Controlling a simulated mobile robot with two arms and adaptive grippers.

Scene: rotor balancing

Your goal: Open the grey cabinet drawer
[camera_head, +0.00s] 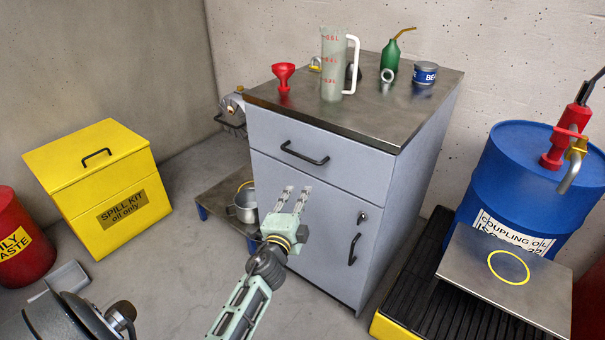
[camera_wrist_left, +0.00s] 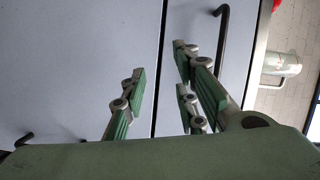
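The grey cabinet (camera_head: 330,215) stands in the middle, with a drawer (camera_head: 345,160) above a door. The drawer looks shut, its front in line with the cabinet. Its black bar handle (camera_head: 305,155) also shows at the top of the left wrist view (camera_wrist_left: 223,38). My right gripper is not in view.
A measuring jug (camera_head: 333,70), red funnel (camera_head: 284,76), green oil can (camera_head: 390,58) and blue tin (camera_head: 426,72) stand on the cabinet top. The door has a black handle (camera_head: 353,249). A yellow spill bin (camera_head: 105,190) stands left, a blue drum (camera_head: 525,180) right.

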